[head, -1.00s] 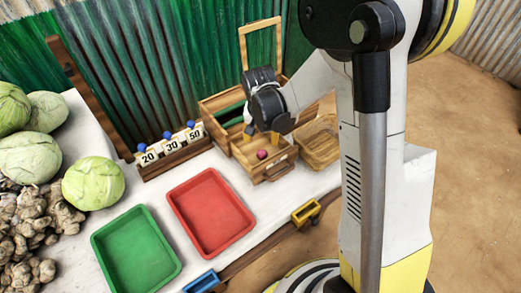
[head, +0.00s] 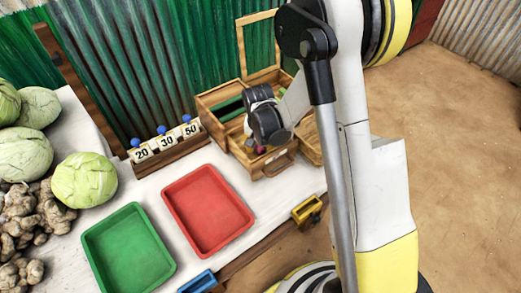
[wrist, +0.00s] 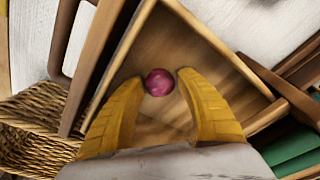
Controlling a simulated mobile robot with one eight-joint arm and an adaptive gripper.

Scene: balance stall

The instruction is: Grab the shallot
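The shallot (wrist: 159,82) is a small round purple-pink thing in a wooden drawer (wrist: 205,55). In the wrist view it lies between the tips of the two yellow fingers of my gripper (wrist: 158,88). The fingers are apart, with a visible gap on the right side and a narrower one on the left. In the head view the shallot (head: 260,149) shows just below my dark wrist, at the front of the open drawer (head: 277,165). My wrist hides most of the fingers there.
A wooden box with a raised lid frame (head: 240,48) stands behind the drawer. A wicker basket (wrist: 30,140) is beside it. A red tray (head: 208,210) and a green tray (head: 128,250) lie on the white table to the left. Numbered cards (head: 166,142) stand behind them.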

